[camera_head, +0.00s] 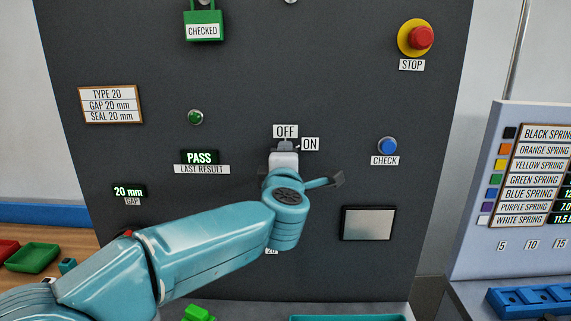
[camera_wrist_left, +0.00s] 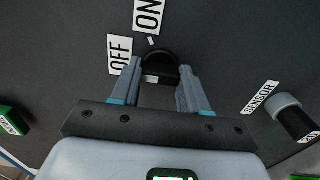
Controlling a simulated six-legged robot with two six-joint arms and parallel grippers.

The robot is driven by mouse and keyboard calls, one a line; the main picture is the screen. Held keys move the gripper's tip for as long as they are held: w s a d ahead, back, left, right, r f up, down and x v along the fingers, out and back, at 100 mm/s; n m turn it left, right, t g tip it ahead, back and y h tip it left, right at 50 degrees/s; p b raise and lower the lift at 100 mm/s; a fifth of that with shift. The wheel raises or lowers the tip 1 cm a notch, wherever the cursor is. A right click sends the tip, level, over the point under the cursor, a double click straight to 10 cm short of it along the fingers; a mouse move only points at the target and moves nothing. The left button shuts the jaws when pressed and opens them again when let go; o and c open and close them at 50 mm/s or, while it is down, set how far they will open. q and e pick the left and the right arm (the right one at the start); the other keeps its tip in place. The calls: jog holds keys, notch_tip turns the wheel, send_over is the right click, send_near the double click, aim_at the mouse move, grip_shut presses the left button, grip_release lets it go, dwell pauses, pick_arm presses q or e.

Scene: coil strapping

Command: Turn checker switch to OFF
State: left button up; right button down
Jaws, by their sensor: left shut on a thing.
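The checker switch is a black rotary knob (camera_head: 287,144) on the dark panel, with an OFF label (camera_head: 285,131) above it and an ON label (camera_head: 310,144) to its right. The knob also shows in the left wrist view (camera_wrist_left: 160,67), with OFF to its left and ON above it. My left gripper (camera_wrist_left: 162,82) is shut on the knob, a finger on each side. In the head view my left gripper (camera_head: 284,157) and wrist hide most of the knob. A small white mark lies beside the knob near ON in the wrist view; which label the knob points at I cannot tell.
The panel (camera_head: 240,90) also carries a red STOP button (camera_head: 420,37), a blue CHECK button (camera_head: 387,146), a green CHECKED padlock (camera_head: 203,22) and a PASS display (camera_head: 201,157).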

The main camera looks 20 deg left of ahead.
pick_arm(q)
jog(key=shift+a, duration=0.1)
dwell(0.3)
jog(key=o, duration=1.1)
jog(key=shift+c, duration=0.2)
jog(key=shift+s, duration=0.1)
jog(key=b+v, duration=0.3)
jog(key=v, duration=1.3)
jog(key=shift+s+r, duration=0.1)
jog(key=shift+r, duration=0.05)
